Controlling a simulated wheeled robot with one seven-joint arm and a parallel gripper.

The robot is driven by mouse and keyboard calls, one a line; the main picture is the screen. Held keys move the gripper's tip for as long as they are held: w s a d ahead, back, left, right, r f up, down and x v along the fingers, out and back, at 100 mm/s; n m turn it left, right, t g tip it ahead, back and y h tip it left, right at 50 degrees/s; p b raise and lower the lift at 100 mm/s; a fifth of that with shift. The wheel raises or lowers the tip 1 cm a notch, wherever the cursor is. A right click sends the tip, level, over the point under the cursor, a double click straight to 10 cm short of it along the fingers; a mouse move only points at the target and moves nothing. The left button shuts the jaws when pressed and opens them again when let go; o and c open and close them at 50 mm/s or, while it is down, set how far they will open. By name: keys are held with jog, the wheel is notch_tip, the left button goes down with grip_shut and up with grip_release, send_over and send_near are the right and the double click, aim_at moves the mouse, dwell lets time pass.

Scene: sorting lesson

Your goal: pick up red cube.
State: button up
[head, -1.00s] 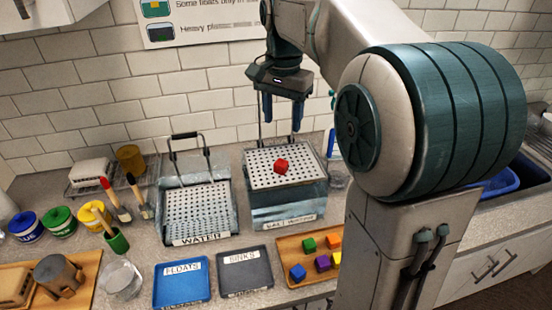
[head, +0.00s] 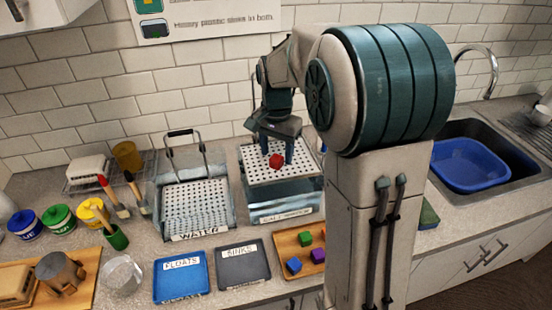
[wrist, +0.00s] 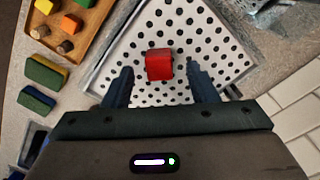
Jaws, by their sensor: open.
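The red cube (head: 276,161) sits on the white perforated tray (head: 258,177) of the salt water tank (head: 284,206). In the wrist view the red cube (wrist: 159,64) lies just ahead of and between my two fingertips, with gaps on both sides. My gripper (head: 276,158) is open and low over the tray, pointing down, with its fingers around the cube's place. It also shows in the wrist view (wrist: 160,78), empty. Whether the fingertips touch the tray cannot be told.
A second tank labelled water (head: 195,205) stands to the left. The blue floats tray (head: 182,278), the grey sinks tray (head: 243,267) and a wooden tray (head: 285,242) with coloured cubes lie in front. A blue basin (head: 470,165) sits in the sink at right.

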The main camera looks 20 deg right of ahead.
jog(key=shift+f, duration=0.65)
jog(key=c, duration=1.1)
jog(key=shift+c, duration=0.2)
jog(key=shift+r, duration=0.15)
